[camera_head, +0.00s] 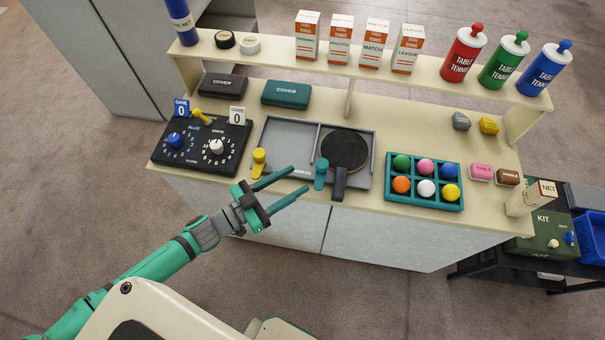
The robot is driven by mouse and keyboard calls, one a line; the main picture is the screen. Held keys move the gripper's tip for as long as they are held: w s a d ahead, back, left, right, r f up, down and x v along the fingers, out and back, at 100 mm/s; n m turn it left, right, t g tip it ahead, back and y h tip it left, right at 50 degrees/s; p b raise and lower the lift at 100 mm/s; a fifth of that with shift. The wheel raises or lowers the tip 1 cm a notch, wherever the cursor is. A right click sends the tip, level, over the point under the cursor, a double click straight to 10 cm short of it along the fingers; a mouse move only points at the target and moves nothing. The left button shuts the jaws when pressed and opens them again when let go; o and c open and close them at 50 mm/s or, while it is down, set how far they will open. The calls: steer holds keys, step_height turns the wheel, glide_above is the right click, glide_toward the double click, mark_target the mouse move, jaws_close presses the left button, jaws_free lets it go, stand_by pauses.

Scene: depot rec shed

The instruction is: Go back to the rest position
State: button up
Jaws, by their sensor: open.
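My gripper (286,190) is open, with its two teal fingers apart and nothing seen between them. It hangs at the front edge of the bench (390,224), pointing to the right and slightly up in the picture. My green arm reaches up to it from the lower left. Just beyond the fingers, a grey tray (278,132) holds a dark paddle (345,150). A yellow clamp-like piece (259,160) and a teal one (321,174) stand at the tray's front. I cannot tell exactly how far the fingers are from them.
A black dial panel (199,161) sits left, and a teal ball rack (391,189) with several coloured balls sits right. A raised shelf (277,57) carries boxes and bottles. A dark cart (480,262) stands at right. The floor in front (370,305) is clear.

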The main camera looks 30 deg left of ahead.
steer(key=shift+s+a, duration=0.15)
steer(key=shift+s, duration=0.15)
stand_by(0.4)
